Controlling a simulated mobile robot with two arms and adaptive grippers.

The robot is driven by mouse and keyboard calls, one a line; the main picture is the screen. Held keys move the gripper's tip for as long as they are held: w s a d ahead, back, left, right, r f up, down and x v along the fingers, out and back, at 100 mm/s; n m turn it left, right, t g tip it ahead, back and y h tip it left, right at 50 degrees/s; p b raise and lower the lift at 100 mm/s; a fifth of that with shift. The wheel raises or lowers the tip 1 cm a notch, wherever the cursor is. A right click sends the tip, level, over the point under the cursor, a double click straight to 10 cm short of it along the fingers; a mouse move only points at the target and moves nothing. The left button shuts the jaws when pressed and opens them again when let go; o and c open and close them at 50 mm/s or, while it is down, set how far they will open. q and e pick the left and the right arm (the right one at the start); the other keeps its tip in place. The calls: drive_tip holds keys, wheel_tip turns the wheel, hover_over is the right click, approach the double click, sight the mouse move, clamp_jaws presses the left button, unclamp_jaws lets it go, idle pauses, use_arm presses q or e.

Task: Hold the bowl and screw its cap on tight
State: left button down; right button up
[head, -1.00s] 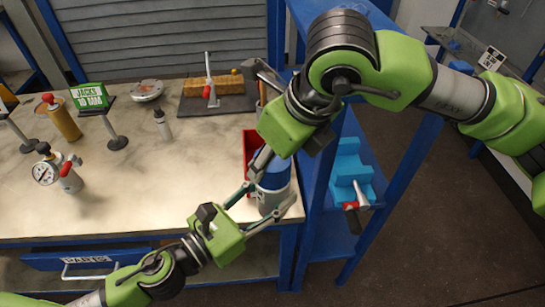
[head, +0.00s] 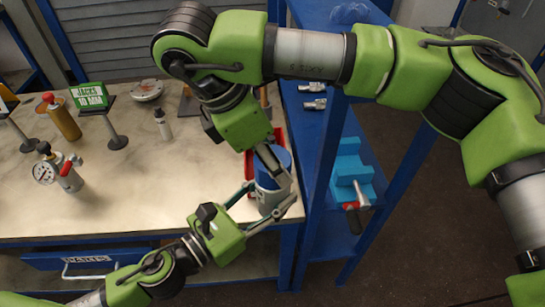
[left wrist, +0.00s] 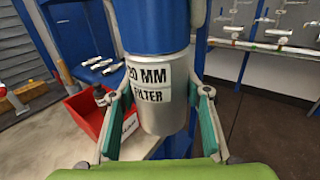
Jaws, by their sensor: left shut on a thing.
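The bowl (head: 272,200) is a grey metal cylinder standing upright at the table's front right corner. Its label reads "20 MM FILTER" in the left wrist view (left wrist: 160,115). The blue cap (head: 284,156) sits over its top; the wrist view shows its blue side (left wrist: 150,28). I cannot tell how tight it is. My left gripper (head: 267,199) is shut on the bowl, one finger on each side. My right gripper (head: 269,158) comes down over the cap from the upper left, its fingers at the cap. Whether they grip it is unclear.
A red bin (left wrist: 92,112) stands close behind the bowl. A blue shelf rack (head: 322,150) is just right of the table, with metal fittings (head: 313,96) on top. A gauge (head: 45,172) and an orange cylinder (head: 62,118) stand at left.

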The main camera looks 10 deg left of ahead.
drive_tip(key=m+g, duration=0.1)
drive_tip(key=m, duration=0.1)
drive_tip(key=m+g, duration=0.1)
drive_tip(key=m, duration=0.2)
drive_tip(key=shift+w+h, duration=0.1)
drive_tip(key=shift+h, duration=0.2)
drive_tip(key=o, duration=1)
drive_tip(key=shift+r, duration=0.15)
drive_tip(key=shift+r, duration=2.15)
